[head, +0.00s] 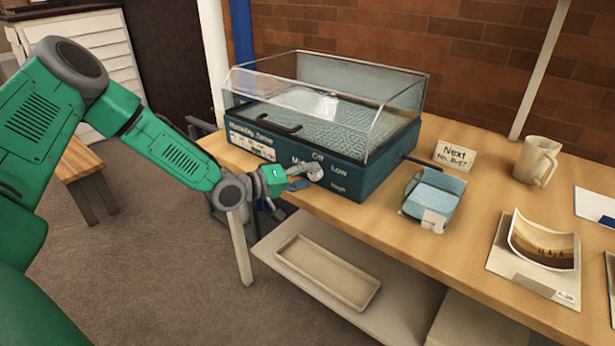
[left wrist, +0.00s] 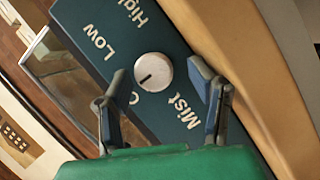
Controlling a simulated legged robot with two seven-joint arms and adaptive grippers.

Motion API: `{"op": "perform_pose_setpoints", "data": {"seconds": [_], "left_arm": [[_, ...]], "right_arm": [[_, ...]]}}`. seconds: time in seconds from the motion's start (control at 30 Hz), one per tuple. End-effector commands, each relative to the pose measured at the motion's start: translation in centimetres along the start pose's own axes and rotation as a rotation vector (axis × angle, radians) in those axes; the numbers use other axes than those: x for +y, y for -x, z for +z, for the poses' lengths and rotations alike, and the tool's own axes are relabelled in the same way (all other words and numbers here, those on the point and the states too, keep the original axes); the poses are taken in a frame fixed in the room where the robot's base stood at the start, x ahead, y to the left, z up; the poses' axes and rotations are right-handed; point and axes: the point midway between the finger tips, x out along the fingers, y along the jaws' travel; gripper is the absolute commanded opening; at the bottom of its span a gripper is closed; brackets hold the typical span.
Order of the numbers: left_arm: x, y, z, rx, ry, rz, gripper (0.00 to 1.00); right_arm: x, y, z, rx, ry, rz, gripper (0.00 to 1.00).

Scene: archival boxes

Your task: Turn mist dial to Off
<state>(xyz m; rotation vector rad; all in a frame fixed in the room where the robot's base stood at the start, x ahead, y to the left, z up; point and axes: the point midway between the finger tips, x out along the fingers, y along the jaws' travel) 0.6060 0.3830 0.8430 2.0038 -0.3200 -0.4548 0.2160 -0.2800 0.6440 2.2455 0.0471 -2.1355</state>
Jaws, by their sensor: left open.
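The mist dial (left wrist: 153,72) is a round silver knob on the dark teal front panel of the humidifier chamber (head: 350,170). In the left wrist view its dark mark points to the lower left, roughly toward a label starting with "O" that a finger partly hides. I cannot tell whether it lines up exactly. Low, High and Mist are readable around it. My left gripper (left wrist: 158,80) is open, with one finger on each side of the dial. Contact is not clear. In the head view the gripper (head: 302,178) is at the dial (head: 315,172). My right gripper is not in view.
The chamber's clear lid (head: 330,100) is over a perforated tray. A blue tray (head: 433,195), a "Next" card (head: 455,155), a mug (head: 538,160) and a curled photograph (head: 543,240) are to the right on the wooden table. A beige tray (head: 328,270) lies on the lower shelf.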

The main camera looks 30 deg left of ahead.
Motion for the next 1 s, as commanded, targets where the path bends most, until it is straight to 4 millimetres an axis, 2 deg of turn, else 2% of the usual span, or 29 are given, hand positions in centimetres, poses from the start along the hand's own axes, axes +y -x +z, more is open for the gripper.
{"op": "perform_pose_setpoints", "data": {"seconds": [0.37, 0.47, 0.8, 1.0], "left_arm": [[0.2, 0.5, -0.1, 0.002, -0.001, 0.002, 0.53], [0.2, 1.8, -0.1, 0.004, 0.002, 0.003, 0.53], [0.1, 8.8, -0.3, 0.007, 0.003, 0.005, 0.53], [0.1, 10.9, -0.2, 0.004, -0.001, 0.003, 0.53]], "right_arm": [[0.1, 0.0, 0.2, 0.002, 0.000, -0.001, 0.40], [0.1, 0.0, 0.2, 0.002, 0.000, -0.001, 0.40], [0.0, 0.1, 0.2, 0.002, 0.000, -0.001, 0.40], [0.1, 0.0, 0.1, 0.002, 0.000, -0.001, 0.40]]}}
